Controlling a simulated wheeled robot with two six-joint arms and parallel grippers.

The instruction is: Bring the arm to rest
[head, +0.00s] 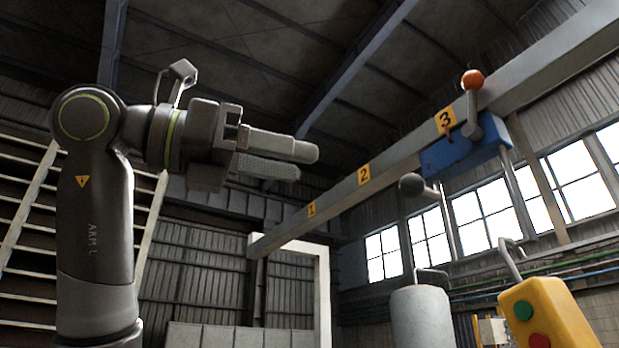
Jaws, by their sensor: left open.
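My left arm (92,215) rises at the left of the head view, its forearm bent over toward the right. My left gripper (305,162) is raised and points right. Its two fingers are a little apart, with nothing seen between them. It is clear of the beam and the blue block in the picture. My right gripper is not in view.
A grey overhead beam (385,172) carries yellow labels 1, 2 and 3. A blue block (460,150) with an orange-knobbed lever (472,100) is on it near 3. Below are a grey cylinder (421,318) and a yellow button box (548,312). Shelving (28,230) stands behind my arm.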

